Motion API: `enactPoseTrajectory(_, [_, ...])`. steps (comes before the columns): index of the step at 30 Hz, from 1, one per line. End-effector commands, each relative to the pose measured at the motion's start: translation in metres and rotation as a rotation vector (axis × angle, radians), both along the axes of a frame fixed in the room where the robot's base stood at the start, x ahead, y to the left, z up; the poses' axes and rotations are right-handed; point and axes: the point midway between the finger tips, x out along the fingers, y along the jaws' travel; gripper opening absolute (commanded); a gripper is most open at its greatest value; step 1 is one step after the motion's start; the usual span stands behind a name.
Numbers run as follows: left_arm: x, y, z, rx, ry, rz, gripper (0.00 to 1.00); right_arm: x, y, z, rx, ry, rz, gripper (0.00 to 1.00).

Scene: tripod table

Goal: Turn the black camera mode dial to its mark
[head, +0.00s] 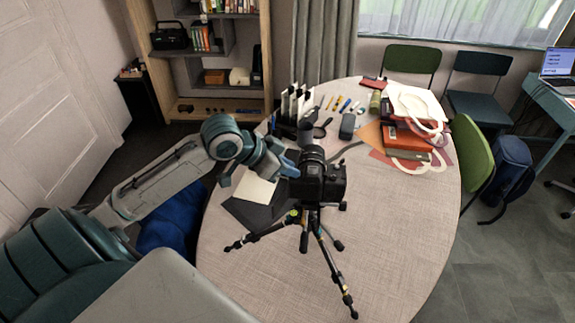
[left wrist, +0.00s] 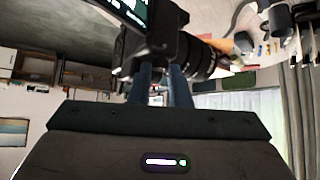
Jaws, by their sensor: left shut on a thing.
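The black camera (head: 328,187) stands upright on a small black tripod (head: 318,235) near the middle of the round table. My left gripper (head: 290,166) reaches in from the left to the camera's upper left side. In the left wrist view the picture is upside down; the two blue-grey fingers (left wrist: 163,72) end at the camera body (left wrist: 178,45), beside the lens (left wrist: 208,60). The fingers are shut on a small part there, which I take to be the mode dial. The dial and its mark are hidden in both views. My right gripper is not in view.
On the round table (head: 400,235), an upright black-and-white holder (head: 290,105) stands behind the gripper. A dark folder with paper (head: 255,189) lies below my left arm. The front right tabletop is clear.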

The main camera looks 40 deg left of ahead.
Motion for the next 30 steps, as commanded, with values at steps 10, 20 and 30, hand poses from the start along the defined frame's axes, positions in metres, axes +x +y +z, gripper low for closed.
enactPoseTrajectory(10, [-0.0002,-0.0001,-0.0004,0.001,0.001,-0.001,0.38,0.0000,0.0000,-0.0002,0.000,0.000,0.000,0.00])
enactPoseTrajectory(20, [-0.0004,-0.0005,-0.0002,-0.001,0.000,-0.002,0.38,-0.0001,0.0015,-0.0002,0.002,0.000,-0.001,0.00])
enactPoseTrajectory(30, [-0.0002,-0.0006,-0.0001,-0.001,-0.001,-0.004,0.38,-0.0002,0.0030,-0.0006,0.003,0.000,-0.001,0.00])
